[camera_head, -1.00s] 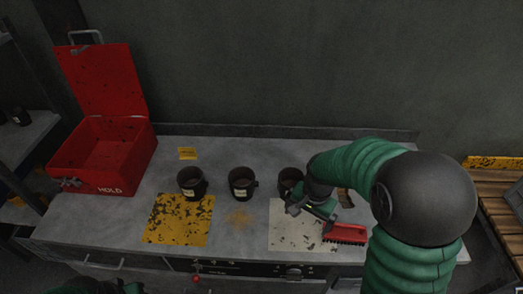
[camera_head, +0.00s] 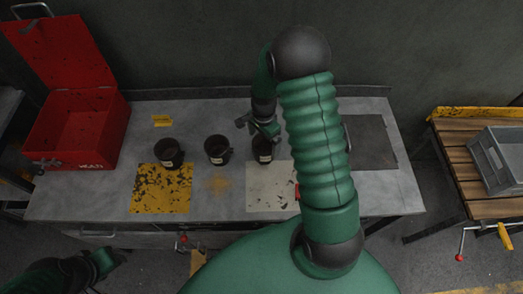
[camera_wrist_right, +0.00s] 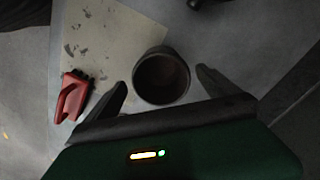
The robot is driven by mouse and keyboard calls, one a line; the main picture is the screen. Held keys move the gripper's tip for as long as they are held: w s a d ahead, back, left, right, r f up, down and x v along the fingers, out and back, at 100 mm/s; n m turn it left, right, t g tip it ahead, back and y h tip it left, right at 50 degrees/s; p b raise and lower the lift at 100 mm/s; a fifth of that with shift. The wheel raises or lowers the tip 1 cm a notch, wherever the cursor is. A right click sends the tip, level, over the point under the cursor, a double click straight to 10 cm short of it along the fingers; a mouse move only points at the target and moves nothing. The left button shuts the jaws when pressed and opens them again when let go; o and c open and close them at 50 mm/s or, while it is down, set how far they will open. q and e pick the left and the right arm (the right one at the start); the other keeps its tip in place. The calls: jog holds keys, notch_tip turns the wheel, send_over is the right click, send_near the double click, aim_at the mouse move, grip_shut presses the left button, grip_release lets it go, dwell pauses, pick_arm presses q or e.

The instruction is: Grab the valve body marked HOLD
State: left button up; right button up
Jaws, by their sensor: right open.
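Three dark cup-shaped valve bodies with small pale labels stand upright on the grey bench: a left one (camera_head: 169,153), a middle one (camera_head: 217,149) and a right one (camera_head: 262,151). The label words are too small to read. My right gripper (camera_head: 263,130) is open just behind and above the right one. In the right wrist view a valve body (camera_wrist_right: 161,77) lies between the spread fingertips of that gripper (camera_wrist_right: 161,83), with gaps showing on both sides. My left gripper (camera_head: 103,262) is low at the left, away from the bench top; its fingers are unclear.
An open red lidded box (camera_head: 78,137) stands at the bench's left end. A worn yellow patch (camera_head: 160,188) and a pale patch (camera_head: 270,188) mark the bench (camera_head: 110,190). A red-handled brush (camera_wrist_right: 72,97) lies nearby.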

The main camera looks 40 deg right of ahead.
aim_at(263, 149)
jog(key=f, duration=0.2)
jog(key=d+f+p, duration=0.1)
jog(key=f, duration=0.1)
jog(key=f+p, duration=0.1)
jog(key=f, duration=0.1)
jog(key=shift+d+f, duration=0.2)
jog(key=shift+d, duration=0.05)
jog(key=shift+a+f, duration=0.15)
jog(key=shift+f, duration=0.2)
jog(key=shift+w+a, duration=0.1)
jog(key=shift+a, duration=0.3)
jog(key=shift+a+r, duration=0.1)
jog(key=shift+a, duration=0.05)
jog(key=c, duration=0.4)
jog(key=shift+d, duration=0.4)
jog(key=c, duration=1)
jog(key=shift+a, duration=0.15)
jog(key=c, duration=0.6)
pick_arm(q)
jog(key=shift+s+d+r, duration=0.1)
jog(key=shift+d+r, duration=0.2)
jog(key=shift+r, duration=0.3)
jog(key=shift+d+r, duration=0.25)
jog(key=shift+r, duration=0.3)
